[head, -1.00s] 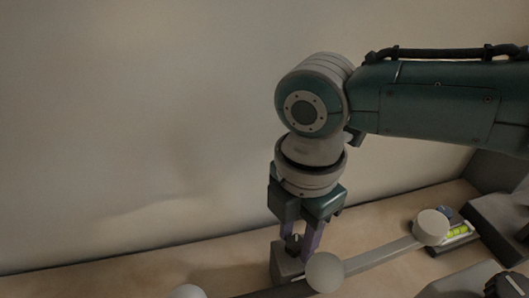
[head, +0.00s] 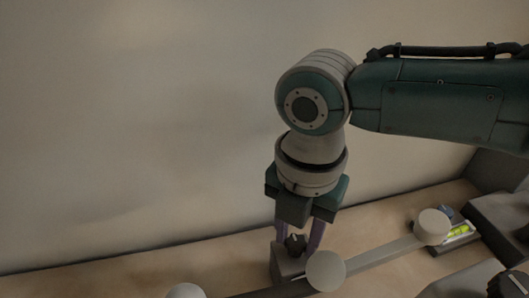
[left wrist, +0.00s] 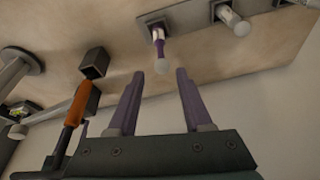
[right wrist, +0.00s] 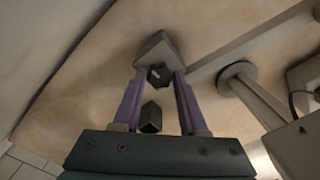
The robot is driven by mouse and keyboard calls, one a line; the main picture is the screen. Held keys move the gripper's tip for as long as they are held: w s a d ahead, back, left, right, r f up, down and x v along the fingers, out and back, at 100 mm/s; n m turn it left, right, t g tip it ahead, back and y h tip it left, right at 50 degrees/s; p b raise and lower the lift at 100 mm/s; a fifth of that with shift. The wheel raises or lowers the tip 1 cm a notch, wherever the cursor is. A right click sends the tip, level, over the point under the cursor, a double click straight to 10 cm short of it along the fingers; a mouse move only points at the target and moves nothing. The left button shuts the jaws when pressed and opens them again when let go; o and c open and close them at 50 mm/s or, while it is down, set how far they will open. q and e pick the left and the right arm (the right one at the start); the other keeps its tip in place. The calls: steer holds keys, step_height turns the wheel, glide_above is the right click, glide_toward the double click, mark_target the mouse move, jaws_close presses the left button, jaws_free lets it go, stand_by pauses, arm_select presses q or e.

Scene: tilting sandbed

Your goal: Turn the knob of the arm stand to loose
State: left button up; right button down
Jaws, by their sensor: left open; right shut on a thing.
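The arm stand (head: 285,266) is a grey block with a long flat grey arm (head: 380,252) reaching right from it. Its small dark knob (head: 297,243) sits on top of the block. My right gripper (head: 298,246) points down and is shut on the knob, one purple finger on each side. The right wrist view also shows the knob (right wrist: 160,76) between the fingertips, against the stand's block (right wrist: 158,47). Its loose or tight marking cannot be read. My left gripper (left wrist: 160,72) shows only in its wrist view; it is open and empty, away from the knob.
A round pale cap (head: 431,226) and a green level vial (head: 458,231) stand at the arm's right end.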

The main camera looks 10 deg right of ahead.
mark_target(296, 242)
steer(key=shift+c, duration=2.3)
jaws_free()
steer(key=shift+r, duration=0.1)
step_height(296, 242, up, 10)
steer(key=p, duration=0.1)
